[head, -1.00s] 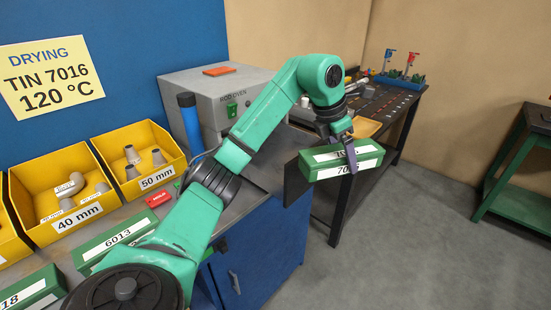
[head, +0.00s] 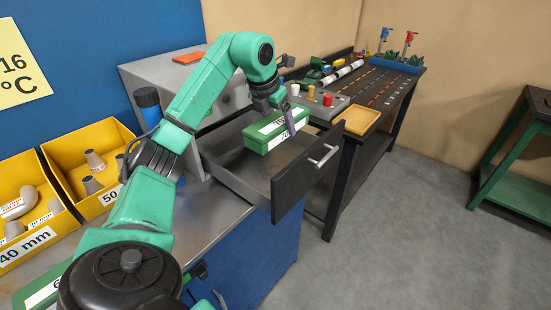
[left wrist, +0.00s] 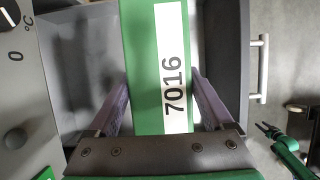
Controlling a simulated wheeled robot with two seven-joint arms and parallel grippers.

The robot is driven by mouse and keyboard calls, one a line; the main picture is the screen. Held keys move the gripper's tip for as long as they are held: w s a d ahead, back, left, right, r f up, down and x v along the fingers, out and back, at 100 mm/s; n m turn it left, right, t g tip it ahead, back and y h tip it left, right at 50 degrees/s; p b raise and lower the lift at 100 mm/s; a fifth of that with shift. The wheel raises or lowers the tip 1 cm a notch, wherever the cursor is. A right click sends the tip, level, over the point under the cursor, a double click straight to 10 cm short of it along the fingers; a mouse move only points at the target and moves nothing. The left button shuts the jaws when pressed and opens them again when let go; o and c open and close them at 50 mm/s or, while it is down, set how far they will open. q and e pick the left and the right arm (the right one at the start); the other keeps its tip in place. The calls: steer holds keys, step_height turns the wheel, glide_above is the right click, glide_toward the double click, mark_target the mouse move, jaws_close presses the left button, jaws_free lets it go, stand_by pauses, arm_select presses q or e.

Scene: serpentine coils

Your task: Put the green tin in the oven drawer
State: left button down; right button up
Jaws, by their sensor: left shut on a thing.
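The green tin (head: 262,142) has white labels, and its top label reads 7016 in the left wrist view (left wrist: 174,80). My left gripper (head: 287,120) is shut on it, with a finger on each side. The oven drawer (head: 238,167) is pulled open under the grey oven (head: 150,75). The tin is over the open drawer; I cannot tell how far it is above the floor. The drawer also surrounds the tin in the left wrist view (left wrist: 222,50). What seems to be my right gripper (left wrist: 268,130) shows small at the lower right there.
The drawer's dark front with a bar handle (head: 324,155) sticks out over the floor. Yellow bins (head: 85,150) with pipe fittings stand on the bench at left. A dark bench (head: 375,90) with a yellow tray (head: 357,120) and tools is behind.

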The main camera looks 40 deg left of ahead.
mark_target(268, 133)
arm_select(q)
steer(key=f, duration=1.2)
steer(key=shift+w+a+f, duration=0.15)
steer(key=shift+w+a, duration=0.05)
steer(key=shift+w, duration=0.1)
steer(key=shift+w+a+f, duration=0.1)
steer(key=shift+f, duration=0.15)
steer(key=shift+c, duration=0.3)
jaws_free()
steer(key=shift+f, duration=0.1)
steer(key=shift+o, duration=0.3)
arm_select(e)
steer(key=shift+w+a+r, duration=0.1)
steer(key=shift+w+a, duration=0.25)
steer(key=shift+w, duration=0.1)
arm_select(q)
steer(key=shift+s+r, duration=0.2)
steer(key=shift+r, duration=0.2)
steer(key=b+v, duration=0.1)
steer(key=v, duration=1)
steer(key=shift+s+r, duration=0.1)
steer(key=shift+r, duration=0.15)
arm_select(e)
steer(key=shift+d+f, duration=0.15)
steer(key=shift+f, duration=0.45)
